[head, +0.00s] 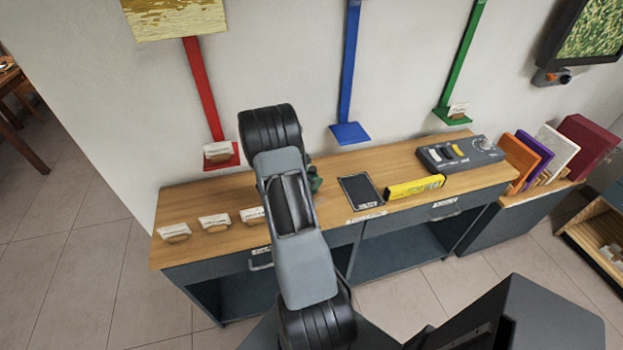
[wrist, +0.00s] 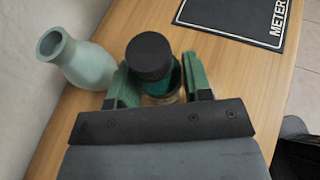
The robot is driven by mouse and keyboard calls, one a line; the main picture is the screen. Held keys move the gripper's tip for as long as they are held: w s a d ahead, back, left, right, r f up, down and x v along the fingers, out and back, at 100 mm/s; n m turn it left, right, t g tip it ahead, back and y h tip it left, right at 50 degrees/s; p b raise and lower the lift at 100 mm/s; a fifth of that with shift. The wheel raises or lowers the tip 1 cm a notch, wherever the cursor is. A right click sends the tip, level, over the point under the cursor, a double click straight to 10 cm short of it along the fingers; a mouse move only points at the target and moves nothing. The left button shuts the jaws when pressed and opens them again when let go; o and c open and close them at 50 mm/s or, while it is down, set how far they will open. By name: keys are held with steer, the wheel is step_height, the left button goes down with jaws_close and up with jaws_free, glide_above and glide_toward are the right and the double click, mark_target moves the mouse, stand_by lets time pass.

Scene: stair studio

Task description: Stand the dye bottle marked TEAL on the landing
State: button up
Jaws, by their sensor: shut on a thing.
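A small bottle with a black cap (wrist: 148,56) and a dark teal body stands between the green fingers of my gripper (wrist: 158,80) in the wrist view. My gripper is shut on it. No marking on the bottle can be read from here, and I cannot tell whether its base touches the wooden bench top. In the head view my arm hides the bottle; only a bit of green finger of my gripper (head: 314,180) shows beside the arm, over the bench. I cannot tell which surface is the landing.
A pale green vase (wrist: 76,62) is close left of the gripper. A black METER mat (wrist: 240,18) lies beyond; it also shows on the bench (head: 360,191). A yellow block (head: 414,187), a control box (head: 460,152) and several card holders share the bench. Red, blue (head: 350,133) and green ledges hang behind.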

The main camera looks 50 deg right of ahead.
steer(key=shift+f, duration=0.15)
steer(key=o, duration=1.1)
